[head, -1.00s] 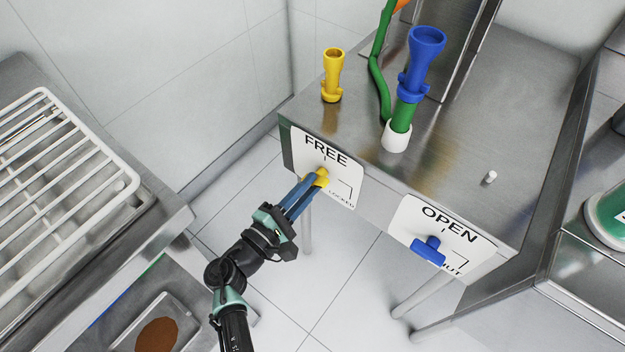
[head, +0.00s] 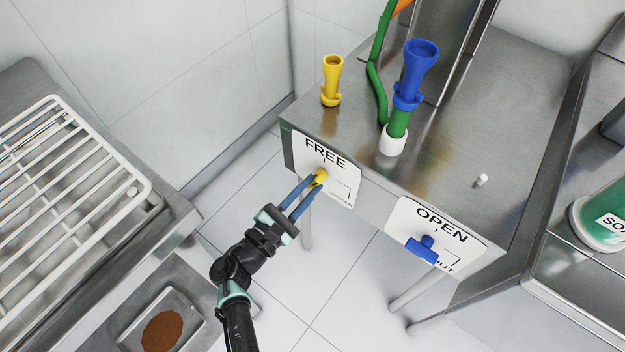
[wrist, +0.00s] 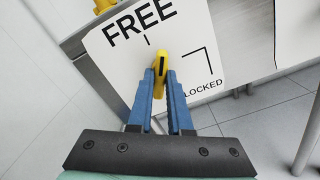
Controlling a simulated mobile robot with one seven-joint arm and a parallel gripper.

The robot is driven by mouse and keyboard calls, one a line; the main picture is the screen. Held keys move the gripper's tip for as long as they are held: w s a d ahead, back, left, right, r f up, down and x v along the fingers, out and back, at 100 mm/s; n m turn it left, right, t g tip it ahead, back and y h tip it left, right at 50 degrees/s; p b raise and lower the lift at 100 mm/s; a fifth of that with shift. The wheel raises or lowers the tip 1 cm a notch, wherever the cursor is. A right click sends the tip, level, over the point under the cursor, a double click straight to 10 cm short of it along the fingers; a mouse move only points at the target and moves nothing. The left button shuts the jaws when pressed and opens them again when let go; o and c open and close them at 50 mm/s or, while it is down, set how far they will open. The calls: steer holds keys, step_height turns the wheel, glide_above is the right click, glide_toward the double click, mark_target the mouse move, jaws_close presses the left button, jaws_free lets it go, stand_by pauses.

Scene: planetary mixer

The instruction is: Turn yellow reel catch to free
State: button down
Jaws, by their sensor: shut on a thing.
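The yellow reel catch (head: 321,176) sits on a white plate (head: 337,189) marked FREE and LOCKED, on the front face of the steel table. My gripper (head: 313,183) reaches it from the lower left, and its blue fingers are shut on the catch. In the wrist view, the yellow catch (wrist: 161,65) shows between and just beyond the fingertips (wrist: 160,80). Its visible part runs roughly up and down in that picture, toward the short mark under FREE.
A blue handle (head: 422,247) on an OPEN plate (head: 455,238) is to the right. A yellow holder (head: 332,80) and a blue funnel piece (head: 417,70) stand on the steel top. A white wire rack (head: 125,178) is at left. Floor below the table looks clear.

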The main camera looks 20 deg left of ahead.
steer(key=shift+n, duration=0.9)
steer(key=shift+p, duration=0.3)
steer(key=shift+r+n, duration=0.1)
steer(key=shift+n, duration=0.3)
steer(key=n+p, duration=0.2)
steer(key=n, duration=0.1)
steer(key=c, duration=1.3)
jaws_free()
steer(key=o, duration=0.6)
